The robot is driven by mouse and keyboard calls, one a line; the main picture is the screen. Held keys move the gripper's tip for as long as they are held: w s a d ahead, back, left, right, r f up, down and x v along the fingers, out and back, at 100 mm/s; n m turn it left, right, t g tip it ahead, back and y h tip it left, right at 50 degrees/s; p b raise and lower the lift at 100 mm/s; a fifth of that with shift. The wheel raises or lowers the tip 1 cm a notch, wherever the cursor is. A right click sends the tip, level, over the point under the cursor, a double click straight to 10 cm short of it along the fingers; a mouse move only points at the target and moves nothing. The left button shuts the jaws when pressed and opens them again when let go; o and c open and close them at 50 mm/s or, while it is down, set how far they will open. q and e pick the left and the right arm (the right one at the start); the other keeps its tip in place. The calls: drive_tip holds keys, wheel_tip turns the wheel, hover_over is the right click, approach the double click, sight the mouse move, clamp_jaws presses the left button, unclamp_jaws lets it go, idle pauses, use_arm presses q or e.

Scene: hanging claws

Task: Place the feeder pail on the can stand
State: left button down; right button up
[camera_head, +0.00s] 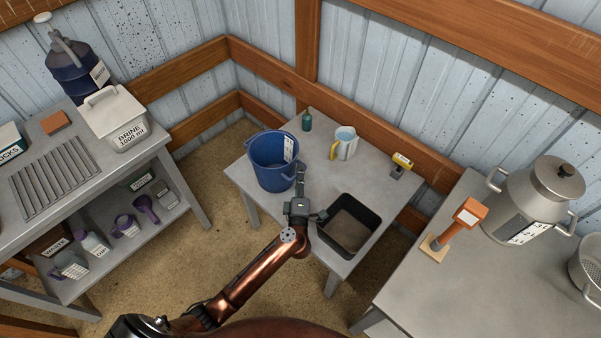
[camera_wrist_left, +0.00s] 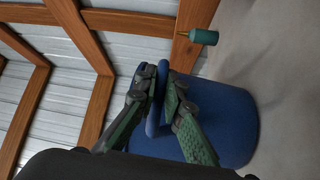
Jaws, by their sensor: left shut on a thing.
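The blue feeder pail (camera_head: 268,174) is upright at the left part of the small middle table (camera_head: 318,139). It has a white label on its side. My left gripper (camera_head: 300,176) is at the pail's near right side. In the left wrist view, the gripper (camera_wrist_left: 161,98) is shut on the blue handle of the pail (camera_wrist_left: 232,112). I cannot tell whether the pail's base touches the table. A grey table (camera_head: 425,295) at the right bears a large metal can (camera_head: 515,205); it may be the can stand. My right gripper is not in view.
The middle table also holds a black basin (camera_head: 372,212), a patterned jug (camera_head: 344,143), a green bottle (camera_head: 307,122) and a yellow-topped item (camera_head: 401,163). An orange-headed tool (camera_head: 455,225) stands on the right table, whose near left part is bare.

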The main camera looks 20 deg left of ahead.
use_arm(q)
drive_tip(key=c, duration=2)
unclamp_jaws()
drive_tip(key=shift+s+d, duration=0.1)
drive_tip(key=shift+s, duration=0.15)
drive_tip(key=p+v, duration=0.2)
drive_tip(key=v, duration=0.9)
drive_tip(key=shift+s+d+p, duration=0.15)
drive_tip(key=shift+s+p, duration=0.1)
drive_tip(key=shift+p, duration=0.05)
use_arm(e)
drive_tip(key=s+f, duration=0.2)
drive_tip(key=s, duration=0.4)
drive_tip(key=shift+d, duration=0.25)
